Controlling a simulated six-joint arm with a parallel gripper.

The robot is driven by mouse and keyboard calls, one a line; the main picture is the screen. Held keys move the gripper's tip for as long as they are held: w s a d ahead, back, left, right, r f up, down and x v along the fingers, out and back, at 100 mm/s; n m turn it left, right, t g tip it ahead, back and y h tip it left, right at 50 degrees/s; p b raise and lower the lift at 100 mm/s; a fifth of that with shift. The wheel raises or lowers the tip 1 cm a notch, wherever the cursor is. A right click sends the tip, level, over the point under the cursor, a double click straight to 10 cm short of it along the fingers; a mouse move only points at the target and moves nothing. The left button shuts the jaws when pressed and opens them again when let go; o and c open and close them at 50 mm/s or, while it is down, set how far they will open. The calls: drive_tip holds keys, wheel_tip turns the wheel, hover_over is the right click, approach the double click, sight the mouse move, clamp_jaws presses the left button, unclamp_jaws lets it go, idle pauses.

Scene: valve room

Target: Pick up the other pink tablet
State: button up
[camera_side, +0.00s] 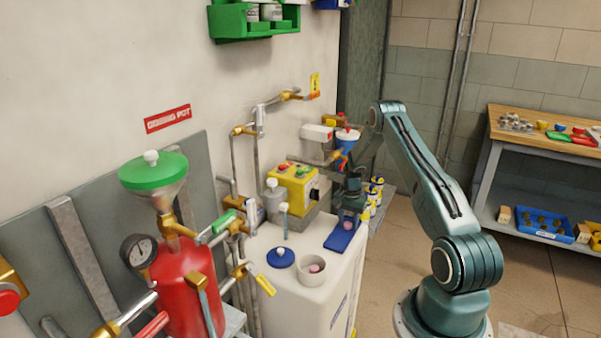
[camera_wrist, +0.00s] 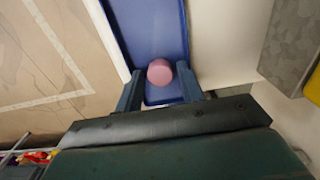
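A pink tablet (camera_wrist: 160,72) lies on the blue tray (camera_wrist: 147,25) in the wrist view. My gripper (camera_wrist: 160,70) is open, with one finger on each side of this tablet and a small gap showing at both sides. I cannot tell how far the fingertips are above the tray. In the side view my gripper (camera_side: 349,214) is low over the blue tray (camera_side: 341,240) and the tablet there is hidden. Another pink tablet (camera_side: 315,268) sits inside a round whitish cup (camera_side: 311,277) at the front of the white cabinet top.
A blue lid (camera_side: 280,259) with a white knob lies left of the cup. A yellow control box (camera_side: 294,187) and a grey bottle (camera_side: 272,199) stand behind. Pipes and a red pot (camera_side: 188,285) crowd the left. The white cabinet top (camera_side: 300,238) has some bare room.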

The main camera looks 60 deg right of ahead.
sight(348, 224)
drive_tip(key=c, duration=0.7)
drive_tip(key=shift+r, duration=0.15)
wheel_tip(348, 224, up, 20)
drive_tip(key=shift+f, duration=0.15)
idle(0.4)
idle(0.5)
